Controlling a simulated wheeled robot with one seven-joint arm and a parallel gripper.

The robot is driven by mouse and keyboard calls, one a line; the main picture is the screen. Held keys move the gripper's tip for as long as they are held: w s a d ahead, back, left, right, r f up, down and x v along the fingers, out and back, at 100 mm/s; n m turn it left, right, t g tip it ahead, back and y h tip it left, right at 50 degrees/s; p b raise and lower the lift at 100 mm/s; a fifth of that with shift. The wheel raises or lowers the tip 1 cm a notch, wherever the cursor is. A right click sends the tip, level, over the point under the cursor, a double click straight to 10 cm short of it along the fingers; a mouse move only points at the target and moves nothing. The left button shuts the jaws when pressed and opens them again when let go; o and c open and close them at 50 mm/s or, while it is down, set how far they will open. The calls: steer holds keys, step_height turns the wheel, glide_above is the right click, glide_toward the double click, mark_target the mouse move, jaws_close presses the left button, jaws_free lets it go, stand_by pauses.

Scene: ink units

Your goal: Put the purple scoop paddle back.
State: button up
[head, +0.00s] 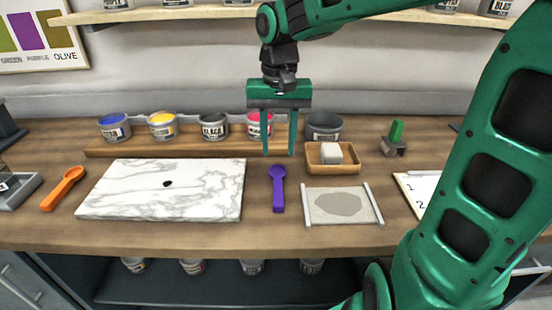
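The purple scoop paddle (278,190) lies on the wooden worktop, between the marble slab and the small framed mat. Its bowl end points to the back and its handle to the front. My gripper (279,154) hangs above and behind it, pointing down. Its two green fingers are apart with nothing between them. The paddle looks clear of the fingers. A green-handled tool (396,132) stands upright in a small grey holder at the back right. An orange scoop paddle (63,188) lies at the left.
The marble slab (165,195) has a dark spot on it. Several ink cans stand on a wooden riser (180,147) behind. A wooden tray (318,165) with a white block and the framed mat (313,213) lie right of the paddle.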

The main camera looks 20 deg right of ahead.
steer(key=shift+m, duration=0.9)
steer(key=s+d+f, duration=0.2)
steer(key=s+d, duration=0.3)
steer(key=s, duration=0.2)
steer(key=s+d+f, duration=0.2)
steer(key=s+d, duration=0.4)
steer(key=s, duration=0.1)
steer(key=s+d+f, duration=0.3)
steer(key=s+d, duration=0.3)
steer(key=shift+s+d, duration=0.1)
steer(key=shift+s, duration=0.3)
steer(key=shift+s+f, duration=0.25)
steer(key=shift+s, duration=0.05)
steer(key=shift+w, duration=0.1)
